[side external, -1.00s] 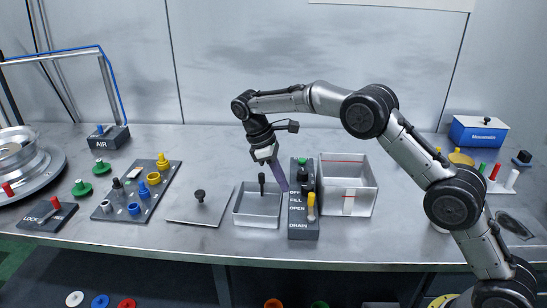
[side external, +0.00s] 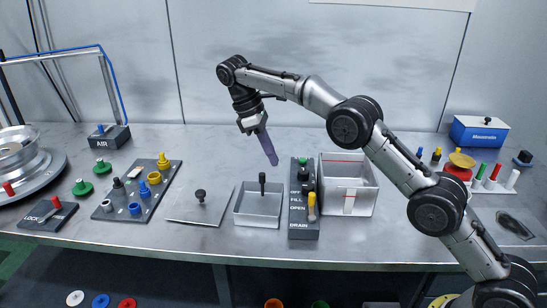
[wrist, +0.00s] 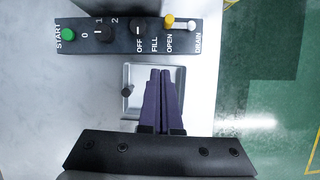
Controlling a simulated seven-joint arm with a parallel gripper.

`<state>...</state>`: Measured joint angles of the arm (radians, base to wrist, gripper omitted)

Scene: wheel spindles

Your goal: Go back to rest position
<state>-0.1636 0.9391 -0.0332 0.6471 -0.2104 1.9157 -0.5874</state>
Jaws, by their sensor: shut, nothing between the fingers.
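My gripper (side external: 267,147) has dark purple fingers, pressed together and pointing down, with nothing between them. It hangs in the air above the small metal tray (side external: 240,216) and touches nothing. In the wrist view my gripper (wrist: 160,75) points toward the dark control panel and covers part of the same tray (wrist: 129,68). A black-knobbed post (side external: 262,184) stands in that tray.
The control panel (side external: 303,220) with yellow handle stands right of the tray. A larger clear-walled bin (side external: 365,200) is beside it. A flat plate with a black knob (side external: 200,203) and a board of coloured pegs (side external: 133,200) lie left. The space above is free.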

